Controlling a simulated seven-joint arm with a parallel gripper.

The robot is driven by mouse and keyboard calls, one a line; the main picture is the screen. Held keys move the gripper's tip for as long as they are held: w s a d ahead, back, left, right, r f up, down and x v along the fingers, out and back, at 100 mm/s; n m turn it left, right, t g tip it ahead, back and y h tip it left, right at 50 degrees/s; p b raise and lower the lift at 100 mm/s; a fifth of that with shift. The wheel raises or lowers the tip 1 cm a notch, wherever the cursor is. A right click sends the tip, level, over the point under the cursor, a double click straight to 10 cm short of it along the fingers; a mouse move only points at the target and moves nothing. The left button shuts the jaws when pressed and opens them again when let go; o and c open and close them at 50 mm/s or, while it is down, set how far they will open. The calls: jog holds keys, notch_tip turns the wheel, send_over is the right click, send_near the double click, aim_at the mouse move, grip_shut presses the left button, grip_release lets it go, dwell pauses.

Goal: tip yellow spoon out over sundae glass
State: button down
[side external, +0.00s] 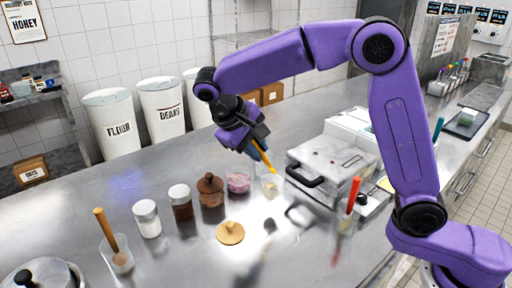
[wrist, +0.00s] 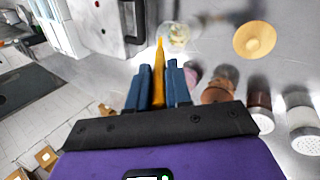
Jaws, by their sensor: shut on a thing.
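My gripper (side external: 258,141) is shut on the handle of the yellow spoon (side external: 264,158), which slants down to the right. In the wrist view the spoon (wrist: 158,70) stands out between the two blue fingers of the gripper (wrist: 158,82). A small clear glass (side external: 270,187), which looks like the sundae glass, stands on the steel counter just below the spoon's tip. The wrist view shows pale contents in the glass (wrist: 174,36), with the spoon's tip at its near left edge. I cannot tell whether the spoon holds anything or touches the glass.
A pink-filled jar (side external: 238,180) stands left of the glass, then a brown lidded pot (side external: 210,190) and shakers (side external: 180,198). A round wooden disc (side external: 230,232) lies in front. A metal press with a black handle (side external: 330,165) stands close on the right.

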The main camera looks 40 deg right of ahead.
jog(key=shift+r, duration=0.1)
jog(key=shift+r, duration=2.9)
